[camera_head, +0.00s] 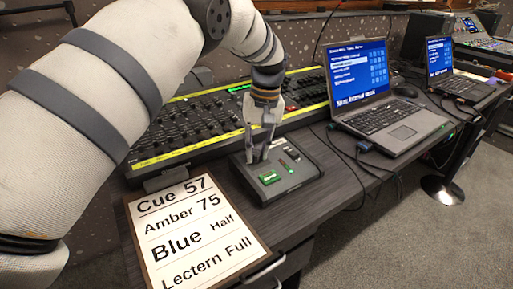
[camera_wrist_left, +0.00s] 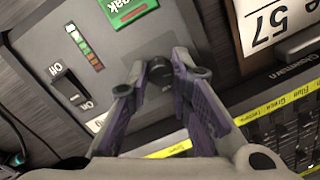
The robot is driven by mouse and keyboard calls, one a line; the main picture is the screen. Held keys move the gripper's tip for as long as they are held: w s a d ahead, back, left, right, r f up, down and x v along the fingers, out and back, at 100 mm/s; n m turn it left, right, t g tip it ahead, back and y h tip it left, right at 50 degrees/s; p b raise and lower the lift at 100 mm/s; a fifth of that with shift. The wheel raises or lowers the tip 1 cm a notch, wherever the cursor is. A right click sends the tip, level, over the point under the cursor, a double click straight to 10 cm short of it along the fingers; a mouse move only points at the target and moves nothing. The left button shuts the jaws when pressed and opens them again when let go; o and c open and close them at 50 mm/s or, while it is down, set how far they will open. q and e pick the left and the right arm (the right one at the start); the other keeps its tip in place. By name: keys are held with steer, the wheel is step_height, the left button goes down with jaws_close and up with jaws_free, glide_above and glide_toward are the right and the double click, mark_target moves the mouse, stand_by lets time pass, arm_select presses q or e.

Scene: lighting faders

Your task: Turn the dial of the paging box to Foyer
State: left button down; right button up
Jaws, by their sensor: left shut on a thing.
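My left gripper (camera_head: 258,158) reaches down onto the box top. In the left wrist view its fingers (camera_wrist_left: 162,85) are closed around a dark round knob (camera_wrist_left: 158,70), the dial. The dial's labels are hidden or unreadable. My right gripper is not in view.
A fader console (camera_head: 190,130) with yellow strips lies behind the box. A cue sheet (camera_head: 190,235) reading Cue 57, Amber 75, Blue Half, Lectern Full lies at the front left. Laptops (camera_head: 400,130) and cables (camera_head: 345,160) are to the right.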

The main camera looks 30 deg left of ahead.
arm_select(q)
steer(key=m, duration=0.3)
steer(key=shift+m+p, duration=0.3)
steer(key=shift+m, duration=0.1)
steer(key=m+y, duration=0.1)
steer(key=m, duration=0.3)
steer(key=shift+s+d+m+p, duration=0.1)
steer(key=shift+m+p, duration=0.2)
steer(key=m, duration=0.4)
steer(key=shift+y+p, duration=0.3)
steer(key=shift+m+t, duration=0.4)
steer(key=shift+m, duration=1)
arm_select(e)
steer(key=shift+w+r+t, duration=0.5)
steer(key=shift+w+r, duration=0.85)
arm_select(q)
steer(key=c, duration=1.5)
jaws_free()
steer(key=shift+o, duration=0.2)
